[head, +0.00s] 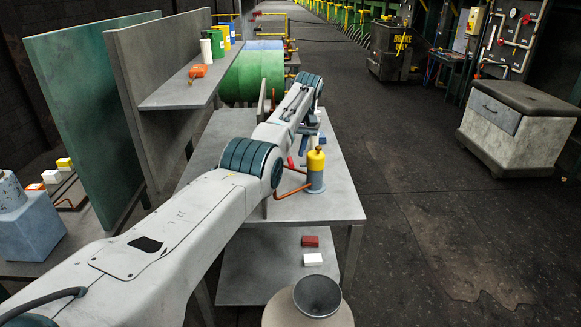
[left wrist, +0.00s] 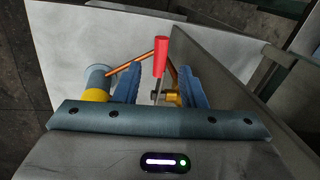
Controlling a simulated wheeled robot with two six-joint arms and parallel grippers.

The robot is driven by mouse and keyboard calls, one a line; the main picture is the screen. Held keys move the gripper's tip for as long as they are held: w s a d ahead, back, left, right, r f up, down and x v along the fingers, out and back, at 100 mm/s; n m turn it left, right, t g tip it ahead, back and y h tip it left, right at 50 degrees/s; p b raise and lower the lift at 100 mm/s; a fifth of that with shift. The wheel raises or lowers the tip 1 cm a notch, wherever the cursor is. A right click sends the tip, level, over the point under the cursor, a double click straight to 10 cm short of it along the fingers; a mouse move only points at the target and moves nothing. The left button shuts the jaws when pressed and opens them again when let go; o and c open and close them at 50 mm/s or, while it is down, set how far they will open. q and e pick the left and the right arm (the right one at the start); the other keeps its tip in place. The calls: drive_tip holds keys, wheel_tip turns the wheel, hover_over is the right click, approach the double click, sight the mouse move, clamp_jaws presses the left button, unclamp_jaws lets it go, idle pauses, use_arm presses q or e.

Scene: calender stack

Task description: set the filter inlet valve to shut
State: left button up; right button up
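The valve has a red lever handle (left wrist: 161,56) and a small brass body (left wrist: 172,97). In the left wrist view the handle points up the picture from the body, in line with my fingers. In the head view only a bit of red handle (head: 303,145) shows behind my arm. My left gripper (left wrist: 160,82) is open, one blue finger either side of the lever, with gaps to both. It also shows partly in the head view (head: 313,140). The filter (head: 316,172), a blue canister with yellow top, stands beside it with copper pipes (head: 292,191). My right gripper is not seen.
A grey upright panel (left wrist: 230,88) stands close right of my left gripper in the wrist view. The grey bench (head: 335,205) is clear around the filter. A lower shelf holds a red block (head: 310,241) and a white block (head: 313,260).

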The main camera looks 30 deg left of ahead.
use_arm(q)
drive_tip(key=shift+w+d+r, duration=0.1)
drive_tip(key=shift+d+r, duration=0.05)
drive_tip(key=shift+r, duration=0.75)
drive_tip(key=shift+w+d+r, duration=0.1)
drive_tip(key=shift+d+r, duration=0.05)
drive_tip(key=shift+r, duration=0.75)
drive_tip(key=shift+f, duration=0.1)
